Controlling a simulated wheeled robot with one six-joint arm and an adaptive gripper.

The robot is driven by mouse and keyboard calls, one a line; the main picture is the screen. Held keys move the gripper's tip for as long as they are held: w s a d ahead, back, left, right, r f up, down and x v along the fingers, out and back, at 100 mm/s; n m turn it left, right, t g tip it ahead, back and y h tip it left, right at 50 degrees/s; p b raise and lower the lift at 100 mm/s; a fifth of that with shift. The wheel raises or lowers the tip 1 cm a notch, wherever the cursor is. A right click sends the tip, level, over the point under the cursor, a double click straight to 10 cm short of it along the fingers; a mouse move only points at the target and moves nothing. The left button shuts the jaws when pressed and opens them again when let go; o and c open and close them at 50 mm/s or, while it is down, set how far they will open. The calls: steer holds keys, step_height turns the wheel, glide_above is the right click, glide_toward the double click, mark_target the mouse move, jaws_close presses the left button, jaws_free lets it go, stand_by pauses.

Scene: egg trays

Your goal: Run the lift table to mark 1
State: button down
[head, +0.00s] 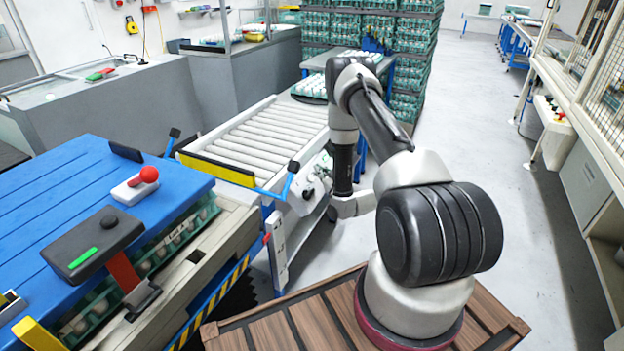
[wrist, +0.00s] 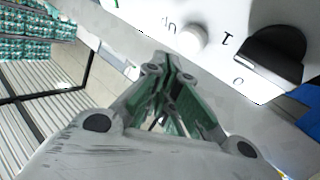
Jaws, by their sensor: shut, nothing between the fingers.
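A white control panel (head: 312,188) is fixed to the side of the roller table (head: 258,130) in the head view. In the wrist view the panel (wrist: 228,22) fills the top, with a pale round button (wrist: 193,40) beside lettering that seems to read "Up". A black knob (wrist: 272,55) sits to its right, near the marks 1 and 0; its exact setting is unclear. My gripper (wrist: 170,62) is shut and empty, its tips just below and left of the pale button. I cannot tell whether they touch the panel. My arm partly covers the panel in the head view.
A blue-topped stand (head: 70,190) with a red button on a white box (head: 137,186) is at the left. Green egg trays (head: 315,87) lie beyond the rollers, with stacked trays behind. The floor (head: 500,130) at the right is clear beside a caged bench.

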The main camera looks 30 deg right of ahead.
steer(key=s+d+r, duration=0.1)
steer(key=s+r, duration=0.1)
steer(key=shift+s+d+r, duration=0.15)
steer(key=shift+d+r, duration=0.15)
steer(key=shift+d, duration=0.1)
steer(key=shift+f, duration=0.1)
stand_by(0.6)
